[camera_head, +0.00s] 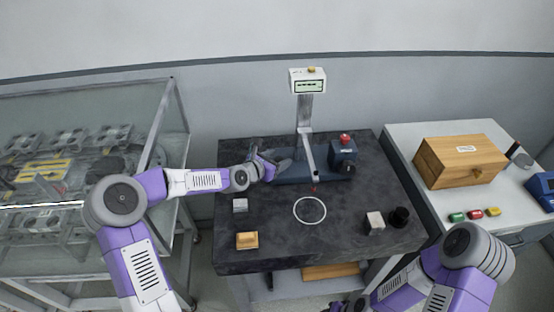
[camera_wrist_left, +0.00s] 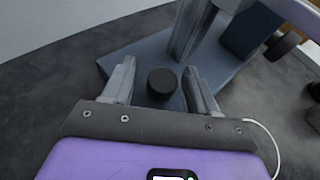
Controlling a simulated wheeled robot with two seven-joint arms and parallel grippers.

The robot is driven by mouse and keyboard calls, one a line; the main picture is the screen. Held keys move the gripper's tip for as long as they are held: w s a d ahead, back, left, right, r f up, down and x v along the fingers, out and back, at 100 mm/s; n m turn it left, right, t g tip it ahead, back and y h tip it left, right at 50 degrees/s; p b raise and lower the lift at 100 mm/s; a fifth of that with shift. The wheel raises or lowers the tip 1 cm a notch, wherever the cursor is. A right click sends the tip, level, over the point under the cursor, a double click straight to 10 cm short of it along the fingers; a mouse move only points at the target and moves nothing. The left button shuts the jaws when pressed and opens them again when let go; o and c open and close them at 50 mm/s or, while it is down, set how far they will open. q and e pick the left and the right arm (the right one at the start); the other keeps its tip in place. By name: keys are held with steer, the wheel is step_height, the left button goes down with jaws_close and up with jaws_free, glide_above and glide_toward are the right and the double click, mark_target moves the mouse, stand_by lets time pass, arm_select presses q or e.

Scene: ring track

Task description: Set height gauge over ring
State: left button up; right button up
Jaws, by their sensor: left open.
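The height gauge (camera_head: 304,112) stands upright at the back of the dark stone table, with a blue base, grey column and display head. Its arm points forward, with a small red tip just behind the white ring (camera_head: 310,210) on the tabletop. My left gripper (camera_head: 271,162) is at the left end of the gauge's base. My right gripper (camera_head: 347,306) is mostly cut off at the bottom edge.
On the dark table (camera_head: 275,235) are a grey block (camera_head: 240,205), a brass block (camera_head: 247,240), a pale block (camera_head: 375,221) and a black cylinder (camera_head: 399,217). A glass-walled case stands left. A white table with a wooden box (camera_head: 460,160) stands right.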

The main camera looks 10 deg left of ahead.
arm_select(q)
steer(key=p+v, duration=0.1)
steer(key=v, duration=0.6)
steer(key=shift+s+a+p, duration=0.15)
steer(key=shift+p, duration=0.15)
steer(key=shift+r, duration=0.1)
